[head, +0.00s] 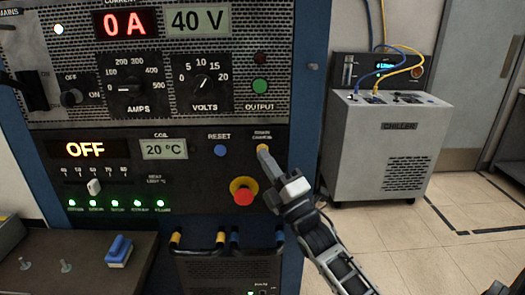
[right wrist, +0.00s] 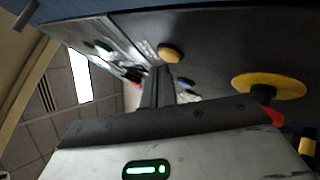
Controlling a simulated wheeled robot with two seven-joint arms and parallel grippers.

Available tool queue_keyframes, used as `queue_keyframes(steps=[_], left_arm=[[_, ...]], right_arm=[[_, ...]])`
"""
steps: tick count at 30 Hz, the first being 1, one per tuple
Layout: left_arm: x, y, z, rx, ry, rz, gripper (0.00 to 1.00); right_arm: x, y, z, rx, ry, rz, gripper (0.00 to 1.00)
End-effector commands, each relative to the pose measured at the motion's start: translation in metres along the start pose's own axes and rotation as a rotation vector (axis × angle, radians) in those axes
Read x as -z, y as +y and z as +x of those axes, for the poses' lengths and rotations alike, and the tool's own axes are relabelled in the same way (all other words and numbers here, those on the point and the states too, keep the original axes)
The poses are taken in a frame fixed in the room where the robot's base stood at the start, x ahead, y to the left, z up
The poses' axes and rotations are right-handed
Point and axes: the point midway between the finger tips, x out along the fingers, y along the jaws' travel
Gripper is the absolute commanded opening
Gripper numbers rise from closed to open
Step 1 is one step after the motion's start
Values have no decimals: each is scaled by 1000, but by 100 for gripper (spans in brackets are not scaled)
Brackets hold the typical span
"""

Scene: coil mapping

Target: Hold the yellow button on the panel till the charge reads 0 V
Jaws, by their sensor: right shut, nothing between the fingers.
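The yellow button (head: 262,148) is at the right of the lower panel, under a small label. It also shows in the right wrist view (right wrist: 171,52) as a round yellow-orange cap. My right gripper (head: 266,160) is shut and empty, its tips right at the button's lower edge; I cannot tell if they touch it. In the right wrist view the closed fingers (right wrist: 161,76) point toward the panel just beside the cap. The voltage display (head: 198,19) reads 40 V. My left gripper is not in view.
A red emergency knob on a yellow disc (head: 243,191) sits just below the button, close to my right gripper. A blue RESET button (head: 220,150) is to the left. The coil display (head: 164,149) reads 20 °C. A chiller (head: 376,150) stands on the floor at right.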

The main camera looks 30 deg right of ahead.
Motion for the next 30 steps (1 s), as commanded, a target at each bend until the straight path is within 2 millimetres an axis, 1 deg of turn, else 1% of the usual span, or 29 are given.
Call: queue_keyframes(steps=[30], left_arm=[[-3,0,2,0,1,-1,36]], right_arm=[[-5,-5,7,0,0,0,0]])
